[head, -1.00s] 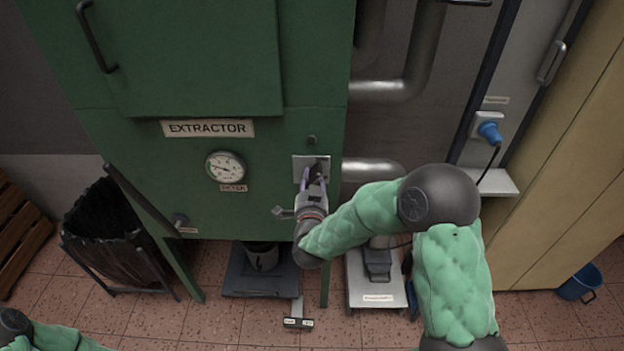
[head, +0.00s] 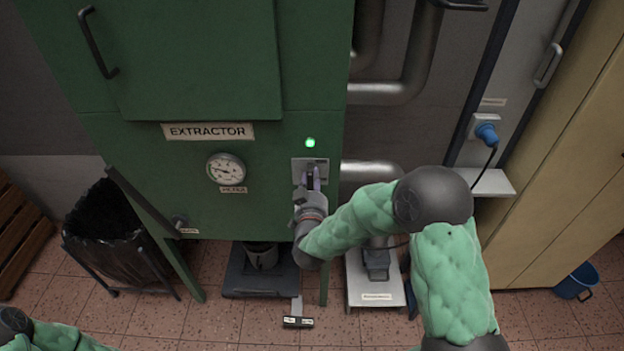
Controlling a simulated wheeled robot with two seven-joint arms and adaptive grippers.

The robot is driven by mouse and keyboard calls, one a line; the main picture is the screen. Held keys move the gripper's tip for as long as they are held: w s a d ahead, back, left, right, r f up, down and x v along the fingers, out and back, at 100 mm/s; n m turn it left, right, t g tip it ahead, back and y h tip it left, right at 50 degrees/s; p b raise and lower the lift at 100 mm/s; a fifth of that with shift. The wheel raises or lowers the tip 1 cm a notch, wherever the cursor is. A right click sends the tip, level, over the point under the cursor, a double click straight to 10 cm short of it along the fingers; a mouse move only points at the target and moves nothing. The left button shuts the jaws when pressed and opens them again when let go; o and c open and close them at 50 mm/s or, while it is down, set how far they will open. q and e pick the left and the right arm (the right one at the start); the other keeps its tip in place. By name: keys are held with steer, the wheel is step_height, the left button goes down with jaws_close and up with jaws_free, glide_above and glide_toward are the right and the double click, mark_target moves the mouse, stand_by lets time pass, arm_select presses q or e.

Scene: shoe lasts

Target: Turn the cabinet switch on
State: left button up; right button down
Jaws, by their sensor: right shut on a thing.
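The green extractor cabinet (head: 130,150) fills the left and middle of the head view. Its switch plate (head: 324,164) is a grey metal rectangle at the cabinet's lower right. A small lamp (head: 310,143) above the plate glows green. My right gripper (head: 311,178) is at the plate, its fingers shut on the dark switch lever (head: 310,175), which they partly hide. My left arm shows only at the bottom left corner; its gripper is out of view.
A black bin (head: 105,235) stands left of the cabinet. Metal pipes (head: 385,93), a blue plug (head: 487,133) and a beige locker (head: 560,190) are on the right.

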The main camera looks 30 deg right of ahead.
steer(key=shift+f, duration=0.1)
stand_by(0.4)
steer(key=c, duration=1)
jaws_free()
steer(key=v, duration=1.2)
steer(key=shift+f, duration=0.1)
